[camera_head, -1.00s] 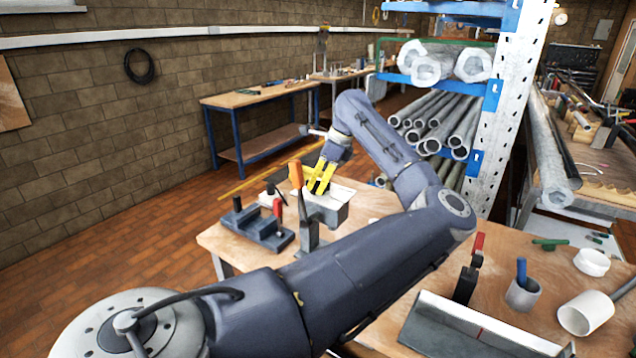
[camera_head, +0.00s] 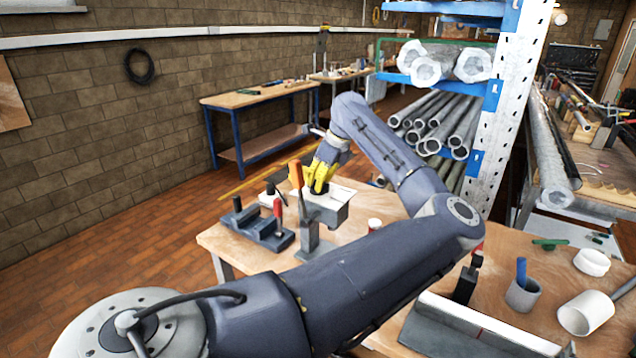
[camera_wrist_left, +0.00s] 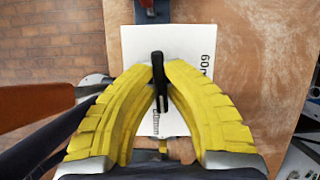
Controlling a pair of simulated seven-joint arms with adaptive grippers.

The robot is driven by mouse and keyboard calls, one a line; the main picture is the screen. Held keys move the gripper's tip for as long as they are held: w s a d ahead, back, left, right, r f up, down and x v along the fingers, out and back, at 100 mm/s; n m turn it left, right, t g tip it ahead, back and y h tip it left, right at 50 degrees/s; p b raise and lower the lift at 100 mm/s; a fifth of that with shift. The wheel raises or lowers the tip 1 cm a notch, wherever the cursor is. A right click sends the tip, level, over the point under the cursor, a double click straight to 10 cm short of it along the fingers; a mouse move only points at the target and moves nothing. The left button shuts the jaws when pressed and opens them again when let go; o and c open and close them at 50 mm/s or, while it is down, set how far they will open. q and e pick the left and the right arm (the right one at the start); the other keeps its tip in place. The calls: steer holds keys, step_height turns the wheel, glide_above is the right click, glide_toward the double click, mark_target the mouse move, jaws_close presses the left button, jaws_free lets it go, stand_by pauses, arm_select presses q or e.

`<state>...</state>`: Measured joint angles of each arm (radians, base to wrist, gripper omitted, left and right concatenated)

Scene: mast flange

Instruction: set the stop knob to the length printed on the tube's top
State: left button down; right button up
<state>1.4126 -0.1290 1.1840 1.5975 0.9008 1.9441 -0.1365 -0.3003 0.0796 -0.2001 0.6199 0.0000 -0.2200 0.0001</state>
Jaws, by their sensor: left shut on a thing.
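The knob stands over a white plate (camera_wrist_left: 136,45) with printed lengths. One label reads "60m…", cut off at the right; another below reads about "80mm", partly covered by the knob and fingers. A white tube (camera_head: 586,314) lies at the right of the bench; no print on it is readable. My right gripper is not seen.
A dark clamp block with a red handle (camera_head: 262,230) and an orange-handled upright clamp (camera_head: 307,235) stand close to the block. A grey angled trough (camera_head: 450,330), a cup with a blue item (camera_head: 522,293) and a white ring (camera_head: 592,262) are to the right.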

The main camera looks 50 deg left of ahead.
arm_select(q)
steer(key=shift+m, duration=0.6)
steer(key=c, duration=1.5)
jaws_free()
steer(key=shift+o, duration=0.2)
steer(key=v, duration=1.2)
steer(key=shift+s, duration=0.2)
